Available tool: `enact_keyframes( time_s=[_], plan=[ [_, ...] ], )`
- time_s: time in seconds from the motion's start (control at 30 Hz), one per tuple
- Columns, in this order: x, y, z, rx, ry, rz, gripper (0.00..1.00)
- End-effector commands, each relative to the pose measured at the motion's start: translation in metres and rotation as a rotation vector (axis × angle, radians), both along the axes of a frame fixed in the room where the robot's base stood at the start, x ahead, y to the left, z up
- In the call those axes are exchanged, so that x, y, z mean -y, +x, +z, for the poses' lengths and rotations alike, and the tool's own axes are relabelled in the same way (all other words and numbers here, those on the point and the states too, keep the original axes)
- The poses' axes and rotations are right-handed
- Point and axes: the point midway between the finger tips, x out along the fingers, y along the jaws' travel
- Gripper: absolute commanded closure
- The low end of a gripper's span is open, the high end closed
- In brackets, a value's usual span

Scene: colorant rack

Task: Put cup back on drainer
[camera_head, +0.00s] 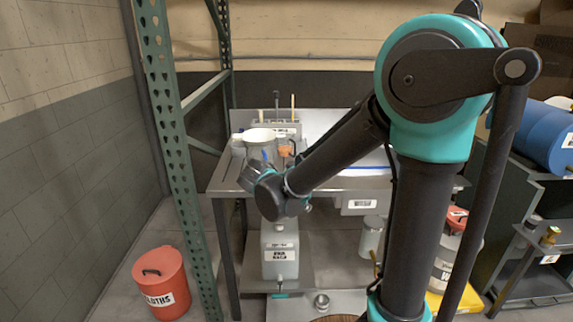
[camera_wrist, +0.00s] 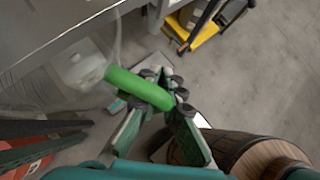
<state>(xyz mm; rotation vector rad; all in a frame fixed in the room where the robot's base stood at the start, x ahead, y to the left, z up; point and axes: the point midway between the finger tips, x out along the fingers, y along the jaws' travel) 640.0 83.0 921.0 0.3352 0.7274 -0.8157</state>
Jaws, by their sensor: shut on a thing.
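My gripper (camera_wrist: 165,88) is shut on a bright green rounded bar (camera_wrist: 138,87), which looks like the handle of the cup. A see-through, curved body seems to spread left of this bar in the wrist view; its outline is faint. In the head view my wrist is in front of the table's left part and hides the fingers. A pale round vessel (camera_head: 260,136) shows just above my wrist; I cannot tell whether it is the held cup or stands on the table. I cannot make out the drainer for certain.
A metal table (camera_head: 336,184) stands ahead, its edge near my gripper. A labelled grey container (camera_head: 280,248) is below it. A green rack post (camera_head: 170,120) rises left, with a red bin (camera_head: 160,282) beside it. A wooden barrel (camera_wrist: 250,150) is at lower right.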

Motion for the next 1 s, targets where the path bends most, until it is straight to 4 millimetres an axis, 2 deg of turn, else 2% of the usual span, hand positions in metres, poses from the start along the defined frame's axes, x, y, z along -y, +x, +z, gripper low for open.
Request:
enact_keyframes(
  time_s=[0.07,0.17,0.5,0.63,1.0],
  plan=[
    [-0.002,-0.005,0.003,0.000,0.000,-0.021,1.00],
    [-0.002,0.005,0.004,0.000,0.000,-0.034,1.00],
    [-0.001,0.086,0.003,-0.001,0.000,-0.033,1.00],
    [-0.002,0.110,0.003,0.000,0.001,-0.032,1.00],
    [-0.002,0.140,0.003,-0.001,0.000,-0.030,1.00]
  ],
)
